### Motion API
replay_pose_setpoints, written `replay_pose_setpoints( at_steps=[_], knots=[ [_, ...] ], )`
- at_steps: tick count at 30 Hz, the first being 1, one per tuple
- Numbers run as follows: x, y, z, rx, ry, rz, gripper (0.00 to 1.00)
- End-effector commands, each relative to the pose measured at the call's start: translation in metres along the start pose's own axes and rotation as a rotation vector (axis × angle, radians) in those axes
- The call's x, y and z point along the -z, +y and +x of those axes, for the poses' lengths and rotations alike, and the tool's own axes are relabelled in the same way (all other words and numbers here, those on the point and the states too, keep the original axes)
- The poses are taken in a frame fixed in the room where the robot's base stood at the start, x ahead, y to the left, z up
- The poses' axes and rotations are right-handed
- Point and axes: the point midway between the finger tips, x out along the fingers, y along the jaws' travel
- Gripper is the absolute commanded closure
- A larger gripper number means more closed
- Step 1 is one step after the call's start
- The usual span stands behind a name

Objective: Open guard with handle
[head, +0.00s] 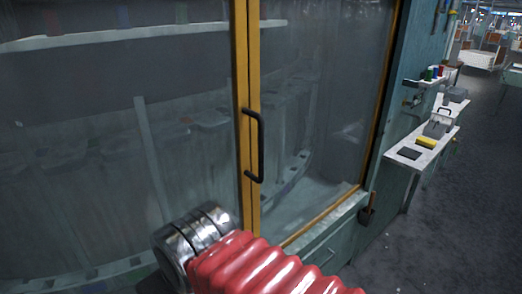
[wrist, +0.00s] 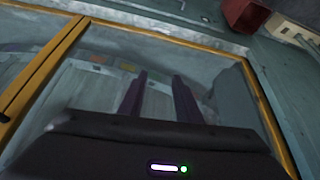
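The guard is a pair of glass panels in yellow frames (head: 240,120), shut side by side in the head view. A black bar handle (head: 257,146) stands upright on the right panel's frame, next to the middle seam. In the wrist view a glass panel with its yellow frame (wrist: 40,68) fills most of the picture. My gripper (wrist: 160,92) points at this glass, its two dark fingers apart with nothing between them. I cannot tell its distance from the glass. The handle is not clearly seen in the wrist view, and the gripper is out of the head view.
My red bellows-covered arm crosses the bottom of the head view. A dark red box (wrist: 242,14) shows at the wrist view's top. Floor (head: 460,220) at right is clear.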

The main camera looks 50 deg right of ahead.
Motion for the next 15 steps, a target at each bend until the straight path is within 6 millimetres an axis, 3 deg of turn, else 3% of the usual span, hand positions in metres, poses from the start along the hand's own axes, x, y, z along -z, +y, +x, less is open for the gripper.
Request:
replay_pose_setpoints(
  at_steps=[8,15],
  knots=[
    [0.028,0.018,-0.019,-0.024,-0.012,0.03,0.69],
    [0.079,0.071,-0.06,-0.069,-0.041,0.088,0.69]
  ],
)
